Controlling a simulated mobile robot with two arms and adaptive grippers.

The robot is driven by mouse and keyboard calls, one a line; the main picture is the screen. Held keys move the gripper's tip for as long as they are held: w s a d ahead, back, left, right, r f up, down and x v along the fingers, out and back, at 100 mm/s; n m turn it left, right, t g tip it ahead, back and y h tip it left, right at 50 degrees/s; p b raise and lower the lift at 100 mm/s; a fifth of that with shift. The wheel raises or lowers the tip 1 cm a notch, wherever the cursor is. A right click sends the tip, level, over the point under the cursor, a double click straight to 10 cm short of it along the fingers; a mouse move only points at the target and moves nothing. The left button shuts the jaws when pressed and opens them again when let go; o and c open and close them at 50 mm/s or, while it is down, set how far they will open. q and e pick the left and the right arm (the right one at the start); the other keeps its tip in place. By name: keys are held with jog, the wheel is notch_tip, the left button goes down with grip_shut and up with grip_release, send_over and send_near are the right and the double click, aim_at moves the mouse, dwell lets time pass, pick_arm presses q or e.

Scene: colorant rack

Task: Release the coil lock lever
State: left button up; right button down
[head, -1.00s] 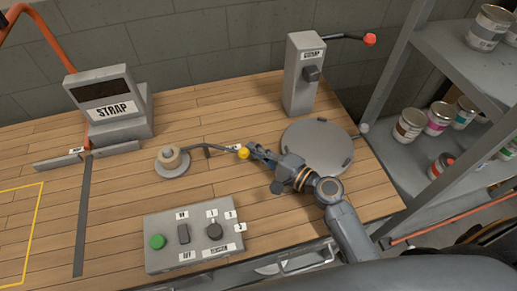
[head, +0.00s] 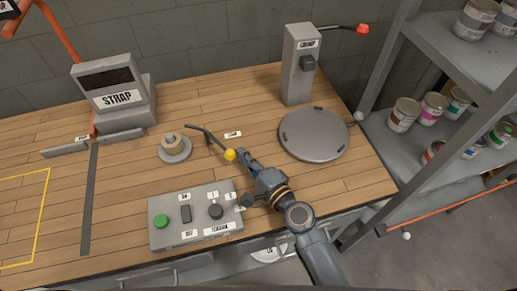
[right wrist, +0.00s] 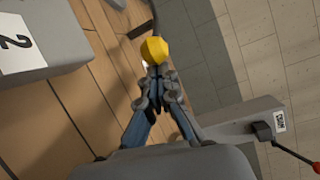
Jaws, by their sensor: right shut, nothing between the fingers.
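A thin dark lever with a yellow knob (head: 230,155) runs out from beside a small spool on a round base (head: 174,148). I take it for the coil lock lever. It slants toward the front right, off a small white label (head: 232,134) on the table. My right gripper (head: 243,157) is shut and empty, its tips right beside the knob. In the right wrist view the knob (right wrist: 154,50) sits just beyond the closed fingertips (right wrist: 158,76). I cannot tell whether they touch. My left gripper is not in view.
A control box (head: 195,215) with a green button stands in front, close to the right gripper. A round grey plate (head: 314,133) and a post with a red-knobbed lever (head: 299,70) stand at right. A STRAP display (head: 113,90) stands back left. Paint cans fill the right shelves.

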jog(key=shift+s+a, duration=1.25)
jog(key=shift+a, duration=0.1)
jog(key=v, duration=1.2)
